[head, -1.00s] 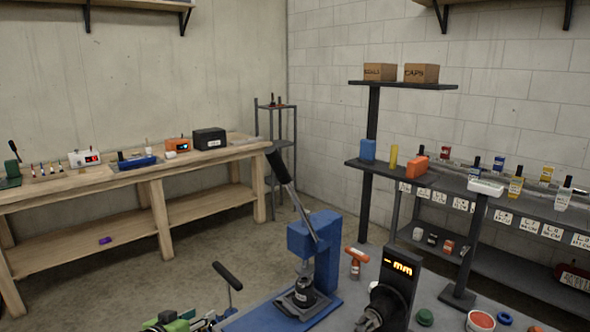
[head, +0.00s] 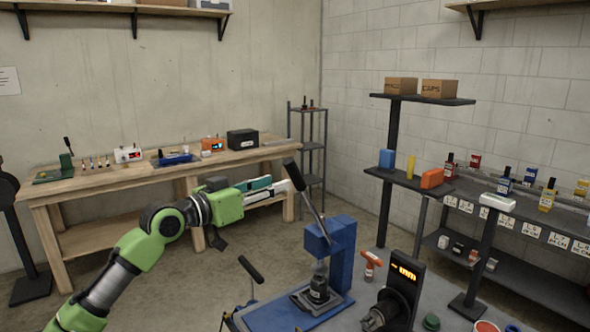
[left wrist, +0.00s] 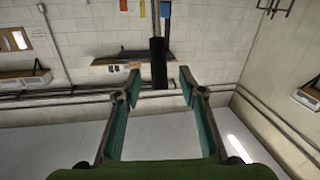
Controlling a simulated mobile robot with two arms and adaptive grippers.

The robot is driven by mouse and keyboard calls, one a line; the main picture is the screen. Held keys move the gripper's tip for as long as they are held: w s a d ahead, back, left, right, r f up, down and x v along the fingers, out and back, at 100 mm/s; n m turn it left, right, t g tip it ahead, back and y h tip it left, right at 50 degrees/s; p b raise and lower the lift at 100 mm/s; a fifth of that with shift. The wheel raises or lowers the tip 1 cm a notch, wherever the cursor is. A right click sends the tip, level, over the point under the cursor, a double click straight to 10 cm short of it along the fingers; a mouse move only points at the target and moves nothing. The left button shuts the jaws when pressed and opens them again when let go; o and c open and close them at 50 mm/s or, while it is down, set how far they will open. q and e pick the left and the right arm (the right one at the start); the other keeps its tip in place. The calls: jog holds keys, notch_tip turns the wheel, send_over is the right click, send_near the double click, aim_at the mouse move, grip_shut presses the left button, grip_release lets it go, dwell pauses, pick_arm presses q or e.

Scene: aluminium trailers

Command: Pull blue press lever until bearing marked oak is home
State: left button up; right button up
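The blue press (head: 341,258) stands on the grey bench. Its lever (head: 308,198) slants up to the left and ends in a black handle (head: 292,172). Under the ram sits a dark, bearing-like part (head: 319,287); no oak marking is legible. My left gripper (head: 280,186) is beside the upper lever, just below the handle in the picture. In the left wrist view its teal-padded fingers (left wrist: 160,84) are spread, with the black handle (left wrist: 158,62) in the gap near or just beyond the tips. No grip on it shows. My right gripper is not in view.
A black display (head: 404,273) with orange characters stands right of the press, with an orange-handled tool (head: 371,263) between. Another black-handled lever (head: 250,269) rises left of the press. A wooden bench (head: 110,182) and shelves (head: 410,181) stand behind.

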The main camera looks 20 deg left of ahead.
aim_at(291, 177)
pick_arm(q)
jog(key=p+x, duration=0.1)
jog(key=x, duration=0.2)
jog(key=p+x, duration=0.1)
jog(key=x, duration=0.2)
jog(key=shift+w+d+r, duration=0.15)
jog(key=shift+d+r, duration=0.1)
jog(key=shift+d, duration=0.05)
jog(key=shift+p+x, duration=0.4)
jog(key=shift+x, duration=0.4)
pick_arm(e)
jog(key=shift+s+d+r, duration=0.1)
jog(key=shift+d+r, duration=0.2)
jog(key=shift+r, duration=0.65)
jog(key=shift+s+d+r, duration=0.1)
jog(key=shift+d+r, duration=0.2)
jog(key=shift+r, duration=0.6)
pick_arm(q)
jog(key=shift+f, duration=0.15)
jog(key=shift+a, duration=0.1)
grip_shut()
